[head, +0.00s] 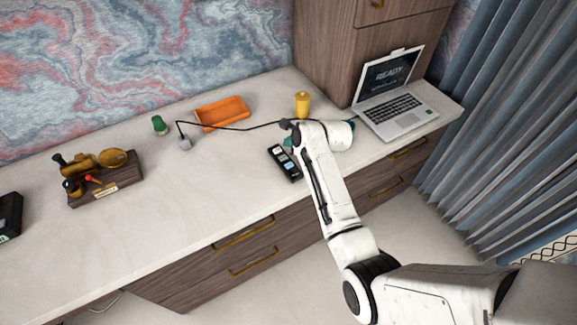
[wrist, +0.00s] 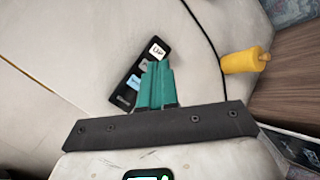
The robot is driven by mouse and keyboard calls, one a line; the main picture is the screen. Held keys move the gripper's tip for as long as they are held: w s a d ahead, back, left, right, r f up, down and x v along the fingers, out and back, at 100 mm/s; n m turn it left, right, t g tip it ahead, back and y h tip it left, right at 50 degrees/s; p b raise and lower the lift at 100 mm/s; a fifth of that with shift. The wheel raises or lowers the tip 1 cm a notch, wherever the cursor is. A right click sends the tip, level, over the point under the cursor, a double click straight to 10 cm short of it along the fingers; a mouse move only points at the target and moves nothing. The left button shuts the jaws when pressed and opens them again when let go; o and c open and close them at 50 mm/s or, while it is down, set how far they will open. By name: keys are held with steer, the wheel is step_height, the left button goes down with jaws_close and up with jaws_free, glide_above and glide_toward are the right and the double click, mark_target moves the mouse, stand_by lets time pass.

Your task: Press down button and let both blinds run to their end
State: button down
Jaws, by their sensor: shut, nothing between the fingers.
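A black button panel (head: 284,164) lies on the pale desktop beside my arm. In the wrist view the panel (wrist: 136,73) has a white key marked UP (wrist: 157,50) at its far end, then a dark key, a light blue key (wrist: 133,83) and a dark grey key (wrist: 124,100). Lettering on the lower keys is too small to read. My gripper (wrist: 157,66) is shut and empty; its teal fingers overlap the panel's right side in that view. Contact cannot be told. Blue-grey hangings (head: 500,110) in vertical folds hang at the right; no separate blinds are clear.
A black cable (head: 230,128) crosses the desktop. An orange tray (head: 222,113), a green object (head: 159,125) and a wooden stand (head: 105,187) are farther left.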

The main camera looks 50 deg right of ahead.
steer(key=b, duration=0.6)
glide_above(291, 167)
step_height(291, 167, down, 6)
steer(key=shift+f, duration=0.1)
steer(key=shift+w+f+b, duration=0.1)
steer(key=shift+f+b, duration=0.3)
steer(key=shift+f, duration=0.6)
steer(key=shift+f, duration=0.15)
stand_by(0.7)
steer(key=shift+f, duration=0.25)
